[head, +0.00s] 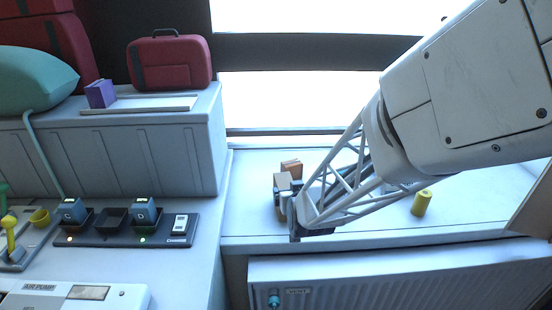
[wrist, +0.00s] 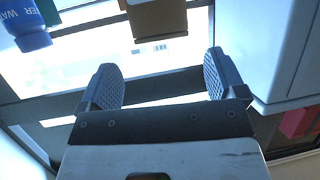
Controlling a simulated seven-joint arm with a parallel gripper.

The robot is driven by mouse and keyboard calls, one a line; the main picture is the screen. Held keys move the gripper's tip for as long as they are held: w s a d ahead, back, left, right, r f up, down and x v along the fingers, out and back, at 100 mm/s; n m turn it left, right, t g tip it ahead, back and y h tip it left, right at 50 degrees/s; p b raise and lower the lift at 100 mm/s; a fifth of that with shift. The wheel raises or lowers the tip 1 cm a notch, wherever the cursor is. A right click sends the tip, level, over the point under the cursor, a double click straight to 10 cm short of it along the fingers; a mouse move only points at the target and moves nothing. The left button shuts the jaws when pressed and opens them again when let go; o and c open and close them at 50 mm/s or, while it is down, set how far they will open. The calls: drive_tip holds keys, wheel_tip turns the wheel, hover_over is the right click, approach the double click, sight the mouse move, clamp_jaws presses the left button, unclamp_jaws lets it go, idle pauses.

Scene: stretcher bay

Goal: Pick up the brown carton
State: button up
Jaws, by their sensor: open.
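In the head view a brown carton (head: 291,168) stands on the white ledge by the window, just beyond my gripper (head: 290,212).
A blue bottle (wrist: 28,28) marked as water is at the upper left of the wrist view. A yellow cylinder (head: 421,203) stands right on the ledge. A grey cabinet (head: 150,150) bounds the ledge at left; a red case (head: 170,62) sits on it.

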sight(285, 184)
drive_tip(key=shift+w, duration=0.1)
drive_tip(key=shift+x, duration=1.2)
drive_tip(key=shift+w+a+f, duration=0.1)
drive_tip(key=shift+w, duration=0.05)
drive_tip(key=shift+x, duration=2.45)
drive_tip(key=shift+a, duration=0.15)
drive_tip(key=c, duration=1.5)
drive_tip(key=shift+r, duration=0.25)
